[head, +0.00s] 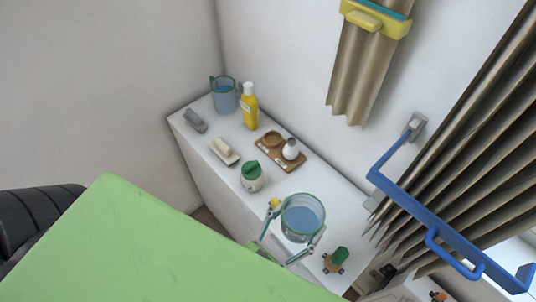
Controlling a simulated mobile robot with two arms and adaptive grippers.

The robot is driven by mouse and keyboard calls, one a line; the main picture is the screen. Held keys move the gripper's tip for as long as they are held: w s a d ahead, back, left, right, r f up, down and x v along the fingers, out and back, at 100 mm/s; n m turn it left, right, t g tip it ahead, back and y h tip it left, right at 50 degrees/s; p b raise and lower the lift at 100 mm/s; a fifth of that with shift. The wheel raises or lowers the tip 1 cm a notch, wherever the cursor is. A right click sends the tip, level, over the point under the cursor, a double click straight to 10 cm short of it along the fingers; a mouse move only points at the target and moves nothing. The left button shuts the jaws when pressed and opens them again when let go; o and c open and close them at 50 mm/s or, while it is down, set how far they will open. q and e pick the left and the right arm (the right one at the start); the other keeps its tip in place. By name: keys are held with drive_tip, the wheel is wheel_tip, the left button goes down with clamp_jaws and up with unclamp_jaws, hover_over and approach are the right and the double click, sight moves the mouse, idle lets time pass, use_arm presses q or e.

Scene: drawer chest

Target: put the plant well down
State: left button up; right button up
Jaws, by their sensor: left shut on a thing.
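My left gripper (297,219) has its two thin teal fingers on either side of a round clear vessel (302,222) with a teal rim and blue inside. I take this vessel to be the plant well; no plant shows in it. It is over the front right part of the white chest top (222,130). I cannot tell whether its base touches the top. A small green plant-like piece on a brown base (339,256) stands to its right. My right gripper is not in view.
A white pot with a green top (252,179) stands behind-left of the vessel. A wooden tray (270,153), yellow bottle (250,112), blue jug (224,98) and two small blocks occupy the far part. A blue rail (420,209) and curtains (480,135) are at right.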

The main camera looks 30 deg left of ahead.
sight(293, 193)
use_arm(q)
drive_tip(key=shift+s+d+r, duration=0.2)
drive_tip(key=shift+d+r, duration=0.05)
drive_tip(key=shift+d, duration=0.1)
drive_tip(key=shift+w+f, duration=0.1)
drive_tip(key=shift+f, duration=0.05)
drive_tip(key=w+a+f+b, duration=0.2)
drive_tip(key=w+f+b, duration=0.1)
drive_tip(key=w+a+f+b, duration=0.2)
drive_tip(key=w, duration=0.2)
drive_tip(key=w+a+f+b, duration=0.2)
drive_tip(key=w+f+b, duration=0.1)
drive_tip(key=shift+w+f+b, duration=0.3)
drive_tip(key=shift+w, duration=0.1)
drive_tip(key=shift+w+a+f, duration=0.15)
drive_tip(key=shift+w+f, duration=0.1)
drive_tip(key=shift+w, duration=0.1)
drive_tip(key=shift+w+a+f+b, duration=0.15)
drive_tip(key=shift+w+f+b, duration=0.1)
drive_tip(key=shift+f+b, duration=0.4)
wheel_tip(293, 193, down, 3)
drive_tip(key=b, duration=0.3)
drive_tip(key=shift+w+r, duration=0.1)
drive_tip(key=shift+r, duration=0.1)
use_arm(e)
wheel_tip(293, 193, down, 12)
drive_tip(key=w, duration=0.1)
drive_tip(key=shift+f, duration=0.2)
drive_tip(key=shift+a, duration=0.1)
